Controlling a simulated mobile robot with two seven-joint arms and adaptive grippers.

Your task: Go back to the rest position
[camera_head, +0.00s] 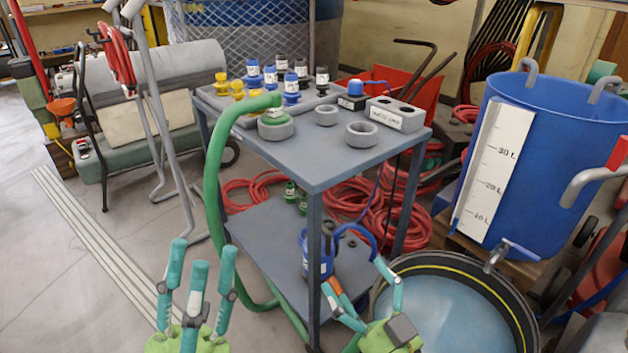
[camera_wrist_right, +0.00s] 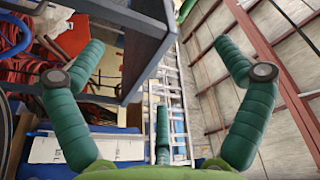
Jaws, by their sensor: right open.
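My left gripper (camera_head: 203,265) is at the bottom left of the head view. Its green and teal fingers stand upright and apart, with nothing between them. My right gripper (camera_head: 355,282) is at the bottom centre, in front of the cart's lower shelf. In the right wrist view my right gripper (camera_wrist_right: 160,60) has its fingers spread wide and is empty. The grey cart (camera_head: 340,170) stands in front of me. A blue labelled container (camera_head: 318,255) is at its lower shelf, just beyond my right gripper. A cart leg partly hides it.
A green hose (camera_head: 212,180) runs from a grey ring on the cart top to the floor. A round water tub (camera_head: 440,310) is close to the right gripper. A tall blue tank (camera_head: 535,150) stands right. Red hoses (camera_head: 385,205) lie behind. Floor at the left (camera_head: 60,270) is clear.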

